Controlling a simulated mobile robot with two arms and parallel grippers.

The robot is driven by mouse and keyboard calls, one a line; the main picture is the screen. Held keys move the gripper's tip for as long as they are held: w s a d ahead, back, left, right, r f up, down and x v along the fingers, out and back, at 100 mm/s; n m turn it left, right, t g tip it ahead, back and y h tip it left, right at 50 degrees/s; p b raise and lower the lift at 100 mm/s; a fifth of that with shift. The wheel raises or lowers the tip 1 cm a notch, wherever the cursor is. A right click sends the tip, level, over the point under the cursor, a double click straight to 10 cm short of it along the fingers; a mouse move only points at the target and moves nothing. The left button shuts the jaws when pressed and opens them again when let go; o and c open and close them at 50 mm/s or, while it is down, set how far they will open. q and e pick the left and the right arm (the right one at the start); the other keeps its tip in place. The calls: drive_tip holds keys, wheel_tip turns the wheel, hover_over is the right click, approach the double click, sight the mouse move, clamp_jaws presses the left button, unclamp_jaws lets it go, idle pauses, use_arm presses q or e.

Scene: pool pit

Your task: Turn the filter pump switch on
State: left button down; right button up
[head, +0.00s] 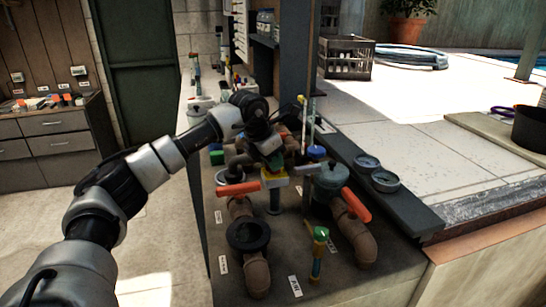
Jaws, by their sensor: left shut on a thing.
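My left arm reaches in from the left, and its dark gripper (268,148) points down over the pipework on the bench. Just below it a small yellow box (275,181) stands on a short post; it looks like the filter pump switch, though no label can be read. The gripper is shut at the top of this box, beside a green part. The fingers and the gripped part are dark and overlap, so the switch's position cannot be told. My right gripper is not in view.
Orange valve handles (238,189) and (356,205) sit on brown pipes close on both sides. A grey-green lidded pot (331,178) and a green-topped upright tool (319,241) stand nearby. Two round gauges (384,181) lie on the dark ledge. A crate (346,57) stands behind.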

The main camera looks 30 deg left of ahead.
use_arm(q)
drive_tip(key=shift+f+m+g+h+p, duration=0.15)
drive_tip(key=shift+m+g+h+p, duration=0.4)
drive_tip(key=shift+m, duration=1.05)
drive_tip(key=c, duration=1.1)
unclamp_jaws()
drive_tip(key=shift+w, duration=0.1)
drive_tip(key=shift+a, duration=0.1)
drive_tip(key=v, duration=1)
drive_tip(key=shift+a+r+b, duration=0.1)
drive_tip(key=shift+r+b, duration=0.2)
drive_tip(key=shift+b, duration=0.05)
